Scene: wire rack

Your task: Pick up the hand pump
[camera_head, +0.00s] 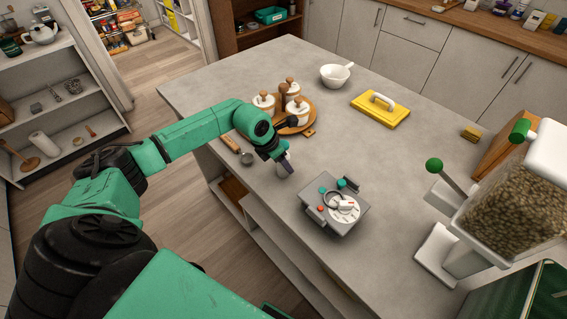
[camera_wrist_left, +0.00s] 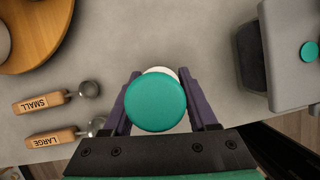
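The thing I take to be the hand pump (camera_wrist_left: 156,101) has a round teal top and a paler part under it, and is seen from above in the left wrist view. In the head view a small pale part (camera_head: 286,167) shows just under my left gripper, at the counter's left edge. My left gripper (camera_wrist_left: 160,76) points down, with one purple finger on each side of the pump. The fingers look apart, with narrow gaps beside the pale part. The teal top hides much of the lower body. My right gripper is in neither view.
Two wooden-handled scoops (camera_wrist_left: 45,101) lie beside the gripper. A round wooden tray (camera_head: 311,123) with lidded jars stands behind it. A grey device (camera_head: 350,217) sits to the right. A yellow float (camera_head: 380,109), a white bowl (camera_head: 333,77) and a grain dispenser (camera_head: 515,200) stand farther off.

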